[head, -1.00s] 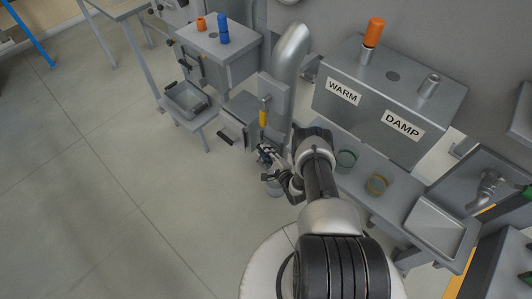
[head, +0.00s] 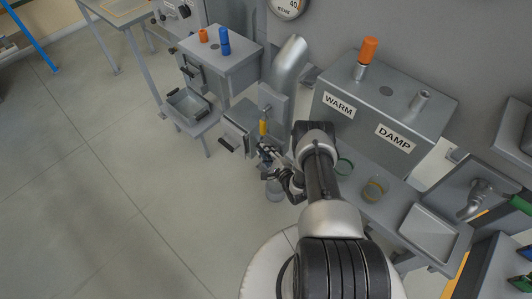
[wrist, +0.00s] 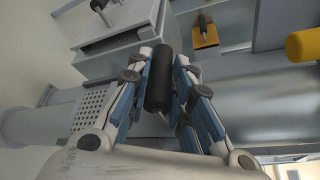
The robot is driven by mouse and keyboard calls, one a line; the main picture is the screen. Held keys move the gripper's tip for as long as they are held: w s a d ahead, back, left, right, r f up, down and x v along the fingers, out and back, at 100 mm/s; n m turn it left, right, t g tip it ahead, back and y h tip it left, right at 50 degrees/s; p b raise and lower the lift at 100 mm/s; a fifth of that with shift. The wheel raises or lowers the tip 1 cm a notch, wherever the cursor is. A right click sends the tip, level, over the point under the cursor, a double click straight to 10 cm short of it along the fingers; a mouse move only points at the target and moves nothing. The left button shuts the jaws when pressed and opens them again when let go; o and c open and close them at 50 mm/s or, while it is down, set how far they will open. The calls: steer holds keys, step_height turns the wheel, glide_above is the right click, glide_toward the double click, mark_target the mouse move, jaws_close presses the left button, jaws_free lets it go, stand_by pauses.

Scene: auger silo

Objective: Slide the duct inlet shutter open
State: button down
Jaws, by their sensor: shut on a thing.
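My gripper (head: 268,156) is low in front of the duct (head: 288,62), a bent grey pipe above a narrow upright panel. In the wrist view my gripper (wrist: 162,72) is shut on a black bar handle (wrist: 158,82), which lies between its fingers. The handle appears to belong to the duct inlet shutter; my fingers hide its mount and most of the shutter plate. A perforated grille (wrist: 92,104) shows left of the fingers on the round grey duct. How far the shutter has slid cannot be told.
A grey box with a front handle (head: 237,138) stands just left of the gripper. A yellow grip (head: 263,127) is just above it. The WARM and DAMP cabinet (head: 385,105) and a shelf with a jar (head: 375,188) are at right. The floor at left is clear.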

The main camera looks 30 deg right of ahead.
steer(key=c, duration=1.4)
jaws_free()
steer(key=shift+c, duration=0.2)
steer(key=shift+f, duration=0.1)
steer(key=shift+f, duration=0.1)
